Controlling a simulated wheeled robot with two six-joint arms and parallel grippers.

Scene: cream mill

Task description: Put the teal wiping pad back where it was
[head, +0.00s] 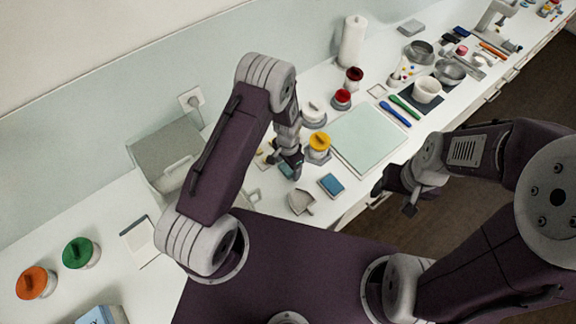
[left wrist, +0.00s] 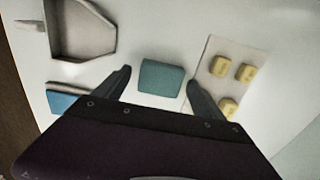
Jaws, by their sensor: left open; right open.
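The teal wiping pad (left wrist: 161,78) lies flat on the white worktop in the left wrist view. My left gripper (left wrist: 158,76) is open, with one finger on each side of the pad and a gap to both. I cannot tell the height of the fingertips above the worktop. In the head view my left gripper (head: 286,168) points down and mostly hides the pad. A blue pad (head: 331,185) lies to its right; it also shows in the left wrist view (left wrist: 68,101). My right gripper (head: 394,199) is open and empty beyond the worktop's front edge.
A card with yellow pieces (left wrist: 212,80) lies close beside the teal pad. A grey scoop-shaped tray (head: 301,201) lies near the front edge. A yellow-lidded jar (head: 319,146) and a pale green board (head: 366,137) stand behind and to the right.

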